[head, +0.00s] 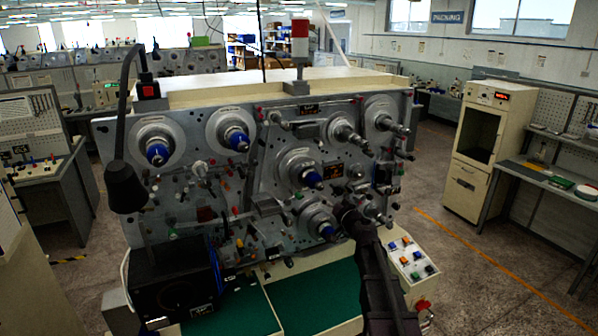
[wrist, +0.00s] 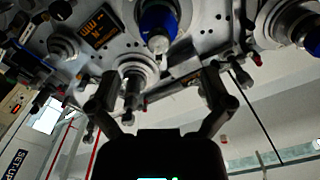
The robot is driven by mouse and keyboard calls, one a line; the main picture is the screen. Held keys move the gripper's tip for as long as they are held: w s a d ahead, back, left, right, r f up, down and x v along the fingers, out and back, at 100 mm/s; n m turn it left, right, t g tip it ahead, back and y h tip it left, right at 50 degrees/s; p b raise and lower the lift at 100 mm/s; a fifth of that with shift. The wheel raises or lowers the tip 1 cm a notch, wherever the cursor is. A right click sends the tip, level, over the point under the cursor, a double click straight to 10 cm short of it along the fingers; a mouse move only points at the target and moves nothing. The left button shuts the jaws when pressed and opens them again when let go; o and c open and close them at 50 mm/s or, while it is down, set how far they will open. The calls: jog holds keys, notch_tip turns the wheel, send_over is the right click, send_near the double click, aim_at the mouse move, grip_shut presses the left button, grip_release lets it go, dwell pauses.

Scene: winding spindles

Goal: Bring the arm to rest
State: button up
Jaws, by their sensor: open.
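My arm (head: 376,275) rises from the bottom of the head view, right of centre, and reaches the lower right of the winding machine's grey front panel (head: 262,165). My gripper (head: 350,212) is small and dark there, partly lost against the spindles. In the wrist view my gripper (wrist: 160,76) has its two fingers spread wide, with nothing held between them. A bare grey spindle (wrist: 133,75) shows beyond the gap, nearer the left finger. A blue-tipped spindle (wrist: 158,25) is above the gap. I cannot tell whether a finger touches the panel's fittings.
Spindles, knobs and levers crowd the panel around my gripper. A button box (head: 411,261) stands right of my arm, and a green mat (head: 318,297) lies left of it. A black lamp (head: 126,188) hangs at the left. A cream cabinet (head: 480,150) stands across open floor at right.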

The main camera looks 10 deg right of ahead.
jog(key=s+a+f+n+g+y+b, duration=0.1)
jog(key=s+a+f+n+g+b, duration=0.15)
jog(key=s+f+b, duration=0.4)
jog(key=s+a+f+n+g+b, duration=0.1)
jog(key=s+a+f+g+b, duration=0.2)
jog(key=f, duration=0.6)
jog(key=s+a+f+n+g+y+b, duration=0.1)
jog(key=s+a+f+g+b, duration=0.3)
jog(key=f, duration=0.4)
jog(key=s+d+f+m+g+h+b, duration=0.1)
jog(key=s+d+f+g+h+b, duration=0.1)
jog(key=s+f, duration=0.7)
jog(key=s+d+f+m+g+h+b, duration=0.1)
jog(key=s+d+f+g+h+b, duration=0.2)
jog(key=s+f+b, duration=0.6)
notch_tip(320, 180, down, 2)
jog(key=s+g+h, duration=0.1)
jog(key=g+h, duration=0.1)
jog(key=shift+d+h, duration=0.2)
jog(key=shift+h, duration=0.2)
